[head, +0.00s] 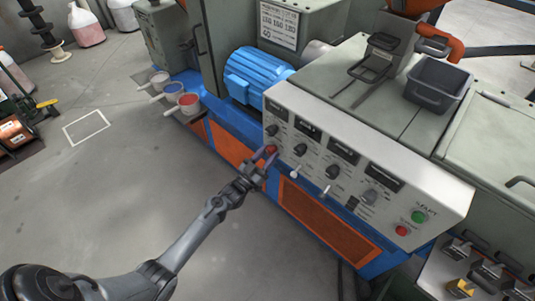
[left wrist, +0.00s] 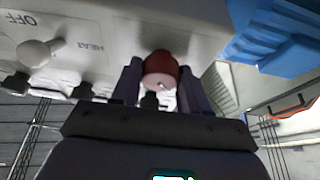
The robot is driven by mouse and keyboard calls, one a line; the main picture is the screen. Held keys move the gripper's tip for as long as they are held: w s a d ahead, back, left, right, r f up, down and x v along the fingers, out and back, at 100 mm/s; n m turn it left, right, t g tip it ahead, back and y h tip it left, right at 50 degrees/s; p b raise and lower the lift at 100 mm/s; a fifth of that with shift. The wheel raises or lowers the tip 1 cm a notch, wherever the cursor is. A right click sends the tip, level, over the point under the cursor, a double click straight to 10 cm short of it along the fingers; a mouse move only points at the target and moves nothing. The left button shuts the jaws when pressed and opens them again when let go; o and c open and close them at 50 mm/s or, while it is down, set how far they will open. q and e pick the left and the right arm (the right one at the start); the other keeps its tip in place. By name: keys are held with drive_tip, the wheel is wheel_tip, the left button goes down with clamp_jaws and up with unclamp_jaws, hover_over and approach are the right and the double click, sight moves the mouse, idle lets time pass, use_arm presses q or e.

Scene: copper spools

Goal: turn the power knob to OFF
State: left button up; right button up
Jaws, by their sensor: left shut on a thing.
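A red knob (head: 271,149) sits at the lower left end of the white control panel (head: 415,192). My left gripper (head: 265,159) reaches it from the front and is shut on it. In the left wrist view the red knob (left wrist: 160,69) lies between the two dark fingers of the left gripper (left wrist: 160,85). The knob's pointing direction and any label of its own cannot be made out. In that view a white lever (left wrist: 38,52) stands left of it, near printed OFF and HEAT labels. My right gripper is not in view.
Black knobs (head: 300,150), white levers (head: 294,174), a green button (head: 418,217) and a red button (head: 402,230) share the panel. A blue motor (head: 257,76) stands behind the panel's left end. The grey floor (head: 110,200) is open at left.

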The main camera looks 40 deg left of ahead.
use_arm(q)
drive_tip(key=o, duration=1)
drive_tip(key=shift+o, duration=0.2)
drive_tip(key=shift+s, duration=0.1)
drive_tip(key=p+v, duration=0.2)
drive_tip(key=v, duration=0.8)
drive_tip(key=shift+s, duration=0.3)
drive_tip(key=shift+f, duration=0.1)
